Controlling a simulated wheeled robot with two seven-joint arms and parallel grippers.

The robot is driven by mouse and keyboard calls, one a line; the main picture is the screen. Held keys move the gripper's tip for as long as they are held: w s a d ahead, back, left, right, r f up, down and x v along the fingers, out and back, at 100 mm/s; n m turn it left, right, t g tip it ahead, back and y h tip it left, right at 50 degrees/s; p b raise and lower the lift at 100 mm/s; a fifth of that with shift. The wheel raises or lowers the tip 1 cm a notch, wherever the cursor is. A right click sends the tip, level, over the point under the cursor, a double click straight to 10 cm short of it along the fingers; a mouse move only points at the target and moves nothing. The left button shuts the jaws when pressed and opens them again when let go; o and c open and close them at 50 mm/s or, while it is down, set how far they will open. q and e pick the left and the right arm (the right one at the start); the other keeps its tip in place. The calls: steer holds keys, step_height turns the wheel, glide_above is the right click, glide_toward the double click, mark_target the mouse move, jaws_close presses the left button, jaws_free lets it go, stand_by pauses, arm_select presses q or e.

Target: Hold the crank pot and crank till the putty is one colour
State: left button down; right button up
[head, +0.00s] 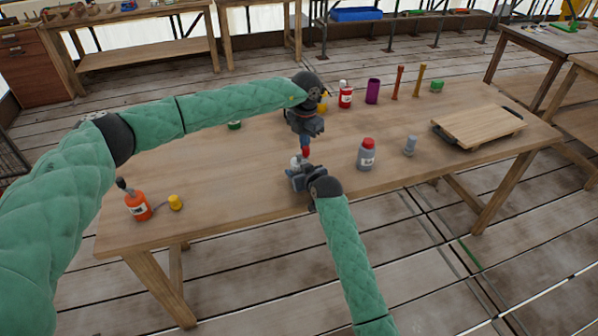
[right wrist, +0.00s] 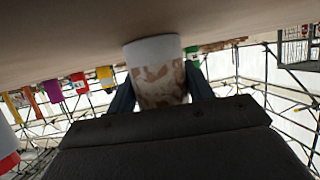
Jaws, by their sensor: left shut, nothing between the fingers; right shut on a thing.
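The crank pot (right wrist: 157,72) is white, with brown patches seen on its side in the right wrist view. My right gripper (head: 298,172) is shut on it, one finger on each side, at the table's near side. In the head view only a small pale bit of the pot shows; the gripper hides the rest. A small red part (head: 306,151), perhaps the crank's knob, shows just above the pot. My left gripper (head: 305,142) is shut, pointing down right above this red part; whether they touch I cannot tell. The putty's overall mix cannot be judged.
On the wooden table (head: 260,185), a grey bottle with a red cap (head: 366,156) and a small grey item (head: 410,145) stand right of the grippers. A purple cup (head: 373,91) stands behind; a board (head: 478,127) lies right.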

mark_target(308, 149)
arm_select(q)
steer(key=shift+s+d, duration=0.2)
steer(key=shift+s, duration=0.25)
steer(key=shift+s+d, duration=0.2)
steer(key=shift+s, duration=0.25)
stand_by(1.3)
steer(key=shift+s, duration=0.35)
steer(key=shift+s+a, duration=0.3)
steer(key=shift+s, duration=0.3)
stand_by(0.8)
steer(key=shift+w+d, duration=0.1)
steer(key=shift+d, duration=0.25)
steer(key=shift+r, duration=3.45)
